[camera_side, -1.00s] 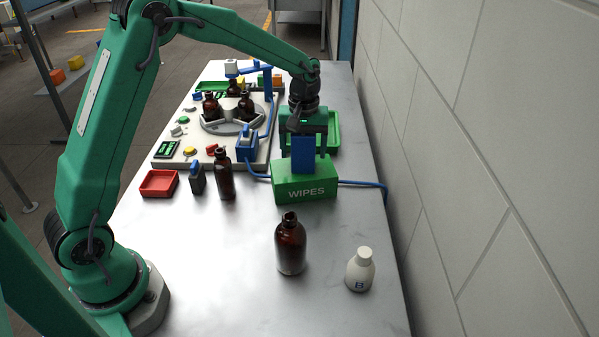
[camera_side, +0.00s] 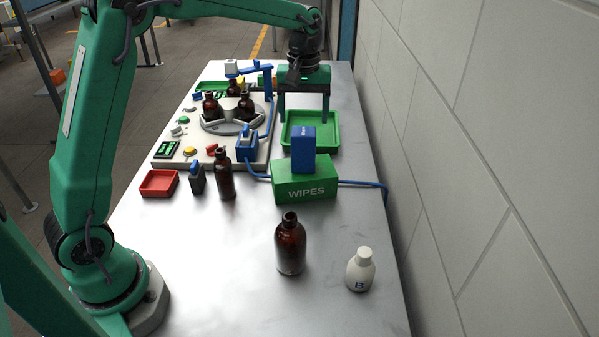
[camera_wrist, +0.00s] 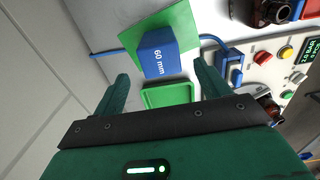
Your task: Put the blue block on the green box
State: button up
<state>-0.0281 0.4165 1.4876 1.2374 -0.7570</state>
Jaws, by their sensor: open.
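The blue block (camera_side: 303,149) stands upright on top of the green box (camera_side: 305,184) marked WIPES. In the wrist view the blue block (camera_wrist: 160,53) shows its "60 mm" label, with the green box (camera_wrist: 183,20) beneath it. My gripper (camera_side: 304,115) is open and empty. It is above and behind the block, apart from it, over the green tray. In the wrist view the two fingers of my gripper (camera_wrist: 160,82) are spread wide, with the block beyond their tips.
A green tray (camera_side: 328,144) lies behind the box. A blue cable (camera_side: 361,184) runs past the box. Amber bottles (camera_side: 290,246) and a white bottle (camera_side: 360,272) stand in front. A red tray (camera_side: 159,194) is at left. The machine panel with a turntable (camera_side: 232,125) stands at back left.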

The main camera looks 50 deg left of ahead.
jog(key=shift+r, duration=1.25)
jog(key=shift+s+r, duration=0.3)
jog(key=shift+s, duration=0.1)
jog(key=s+r+m+t, duration=0.3)
jog(key=s+r+m, duration=0.2)
jog(key=s, duration=0.9)
jog(key=s+d+f+m+t, duration=0.1)
jog(key=s+f+m+t, duration=0.1)
jog(key=s, duration=1)
jog(key=shift+s+d+f+m+t, duration=0.2)
jog(key=shift+f+m+t, duration=0.1)
jog(key=shift+f+m, duration=0.6)
